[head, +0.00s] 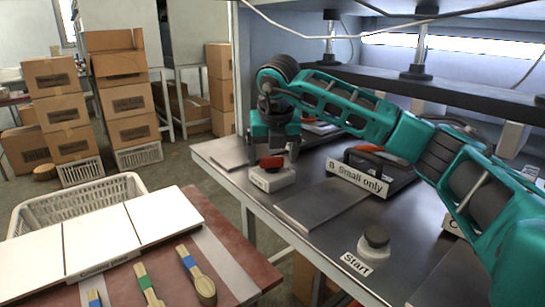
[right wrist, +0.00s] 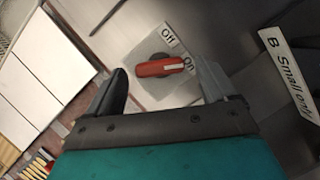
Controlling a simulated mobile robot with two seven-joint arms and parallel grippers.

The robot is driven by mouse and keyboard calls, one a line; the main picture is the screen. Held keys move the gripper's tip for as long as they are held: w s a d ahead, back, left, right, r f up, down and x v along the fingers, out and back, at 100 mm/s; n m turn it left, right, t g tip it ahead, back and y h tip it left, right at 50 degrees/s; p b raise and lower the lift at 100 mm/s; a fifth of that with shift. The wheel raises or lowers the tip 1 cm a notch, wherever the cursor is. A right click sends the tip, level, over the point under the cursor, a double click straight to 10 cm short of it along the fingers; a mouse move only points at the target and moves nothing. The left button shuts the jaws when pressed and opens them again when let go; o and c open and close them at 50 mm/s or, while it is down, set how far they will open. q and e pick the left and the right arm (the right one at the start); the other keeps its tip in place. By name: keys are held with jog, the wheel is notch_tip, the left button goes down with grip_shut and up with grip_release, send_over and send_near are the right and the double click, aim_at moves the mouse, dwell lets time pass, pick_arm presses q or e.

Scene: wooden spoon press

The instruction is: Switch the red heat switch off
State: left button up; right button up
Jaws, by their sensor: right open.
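The red heat switch (head: 271,162) sits on a pale box (head: 272,180) near the left end of the metal bench. In the right wrist view the red switch knob (right wrist: 152,69) lies roughly level, its white-marked end toward the "On" label (right wrist: 188,63). The "Off" label (right wrist: 168,37) is above and to the left of "On". My right gripper (right wrist: 162,82) is open and empty. Its fingers appear on either side of the knob, apart from it. In the head view my right gripper hangs just behind the switch. My left gripper is not in view.
A press with a "B Small only" sign (head: 357,179) stands right of the switch. A "Start" button (head: 375,242) is at the front. White boards (head: 100,236) and wooden spoons (head: 198,278) lie on the reddish table at left. A crate (head: 128,184) is behind.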

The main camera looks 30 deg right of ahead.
jog(key=shift+f, duration=0.1)
jog(key=shift+c, duration=0.3)
jog(key=c, duration=1)
